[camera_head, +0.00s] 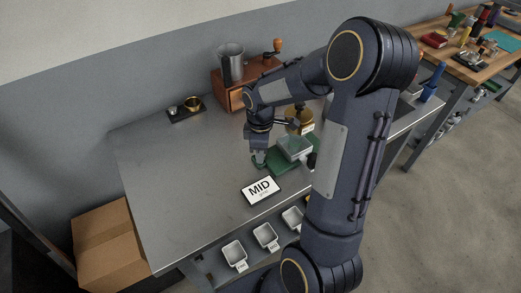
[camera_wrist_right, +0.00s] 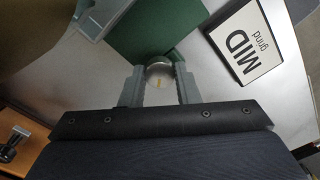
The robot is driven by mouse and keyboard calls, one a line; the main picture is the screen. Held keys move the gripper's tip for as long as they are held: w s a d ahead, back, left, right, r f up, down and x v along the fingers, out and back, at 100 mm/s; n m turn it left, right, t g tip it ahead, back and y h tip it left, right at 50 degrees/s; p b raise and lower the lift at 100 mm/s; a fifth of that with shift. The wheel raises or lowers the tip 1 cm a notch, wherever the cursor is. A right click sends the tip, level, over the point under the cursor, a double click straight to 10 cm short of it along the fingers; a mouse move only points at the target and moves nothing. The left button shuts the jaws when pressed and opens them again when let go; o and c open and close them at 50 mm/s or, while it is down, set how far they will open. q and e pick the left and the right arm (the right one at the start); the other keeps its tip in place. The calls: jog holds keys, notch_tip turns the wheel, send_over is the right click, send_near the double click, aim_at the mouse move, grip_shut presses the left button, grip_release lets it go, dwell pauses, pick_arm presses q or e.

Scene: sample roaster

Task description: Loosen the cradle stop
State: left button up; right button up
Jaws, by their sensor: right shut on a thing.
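The cradle stop looks like a small round metal knob (camera_wrist_right: 159,73) with a yellowish mark, at the edge of a green base (camera_wrist_right: 155,32). My right gripper (camera_wrist_right: 159,88) is shut on this knob, one finger on each side. In the head view my right gripper (camera_head: 258,160) points down at the left end of the green base (camera_head: 272,166). A pale, clear-looking box (camera_head: 294,148) with a brass part (camera_head: 300,122) above it stands on the base, partly behind my arm. My left gripper is not in view.
A sign reading MID (camera_head: 261,190) lies just in front of the base. A wooden hand grinder (camera_head: 232,98), a metal cup (camera_head: 230,63) and a small black tray (camera_head: 186,117) are at the back. White bins (camera_head: 234,254) hang below the front edge. The table's left half is clear.

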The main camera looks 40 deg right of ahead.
jog(key=o, duration=1)
jog(key=shift+c, duration=0.2)
jog(key=shift+r, duration=3.95)
